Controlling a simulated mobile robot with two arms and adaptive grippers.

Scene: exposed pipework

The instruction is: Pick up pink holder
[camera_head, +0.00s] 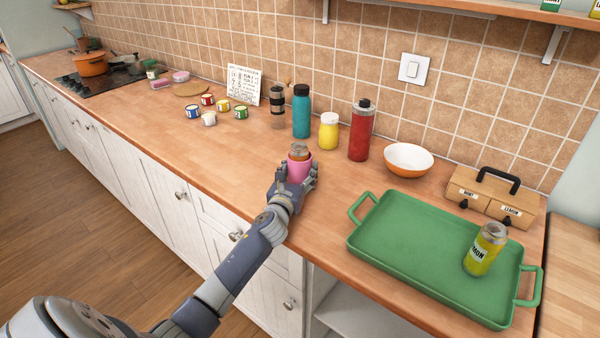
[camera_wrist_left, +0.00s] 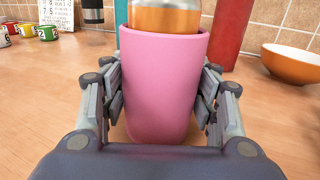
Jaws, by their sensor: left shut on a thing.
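My left gripper (camera_head: 298,178) is shut on the holder, with finger pads pressed to both sides; this also shows in the left wrist view (camera_wrist_left: 161,108). The far side of the holder is hidden. I cannot tell whether the holder's base touches the counter. My right gripper is not in view.
Behind the holder stand a teal bottle (camera_head: 302,112), a yellow jar (camera_head: 328,132) and a red bottle (camera_head: 361,132). An orange bowl (camera_head: 408,160) is to the right. Several small cups (camera_head: 209,118) stand left; counter between is clear.

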